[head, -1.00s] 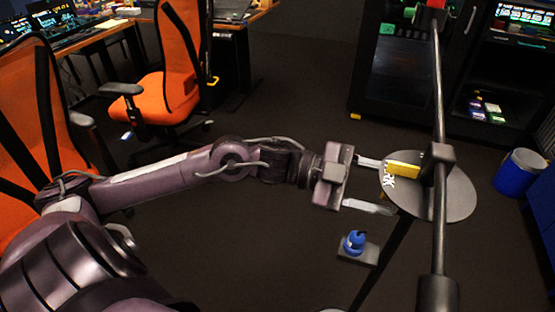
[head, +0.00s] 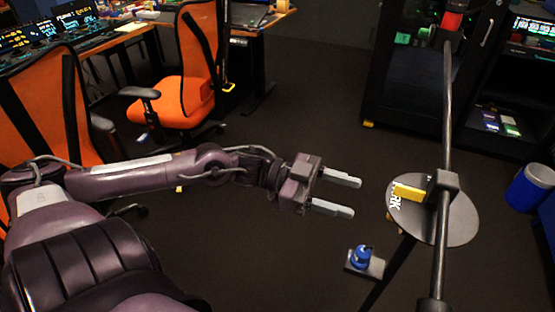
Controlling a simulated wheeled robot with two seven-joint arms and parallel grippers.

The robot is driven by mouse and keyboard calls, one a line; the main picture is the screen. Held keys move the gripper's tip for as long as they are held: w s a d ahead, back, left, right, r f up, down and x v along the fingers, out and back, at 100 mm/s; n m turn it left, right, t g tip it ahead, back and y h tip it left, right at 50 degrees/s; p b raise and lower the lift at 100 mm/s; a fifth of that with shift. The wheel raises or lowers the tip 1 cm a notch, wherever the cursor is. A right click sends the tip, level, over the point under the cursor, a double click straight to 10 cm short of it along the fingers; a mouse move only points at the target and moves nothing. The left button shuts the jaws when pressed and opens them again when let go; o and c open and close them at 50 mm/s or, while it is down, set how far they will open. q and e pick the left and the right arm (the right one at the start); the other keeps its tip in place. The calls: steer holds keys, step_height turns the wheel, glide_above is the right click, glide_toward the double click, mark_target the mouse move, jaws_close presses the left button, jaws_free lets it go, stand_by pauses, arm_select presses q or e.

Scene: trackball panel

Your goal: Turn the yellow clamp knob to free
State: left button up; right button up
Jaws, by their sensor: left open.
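The yellow clamp knob (head: 409,193) is a flat yellow bar on the left side of a dark clamp block. It sits in front of a round grey disc (head: 461,222) with white lettering, partly hidden, at its left edge. My left gripper (head: 347,195) is open and empty, with its two pale fingers pointing right. Its fingertips are left of the knob, apart from it by a clear gap. My right gripper is not in view.
A dark metal rod (head: 447,110) runs through the clamp, with a red part at its top. A blue trackball-like object (head: 361,256) sits on a small grey plate below. Orange chairs (head: 188,80) stand at the left, a blue bin (head: 530,186) at the right.

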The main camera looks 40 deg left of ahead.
arm_select(q)
steer(key=w+a+f+n+t+y+p, duration=0.2)
steer(key=w+a+f+n+t+y, duration=0.25)
steer(key=a+f, duration=0.4)
steer(key=w+a+f+n+t+y+p, duration=0.1)
steer(key=w+a+f+n+t+y, duration=0.35)
steer(key=a+f, duration=0.35)
steer(key=s+a+f+n+g+y+p, duration=0.1)
steer(key=s+a+f+y, duration=0.1)
steer(key=a+f, duration=0.3)
step_height(320, 180, down, 3)
steer(key=shift+s+r+n+y, duration=0.15)
steer(key=shift+n+y, duration=0.25)
steer(key=shift+y, duration=0.3)
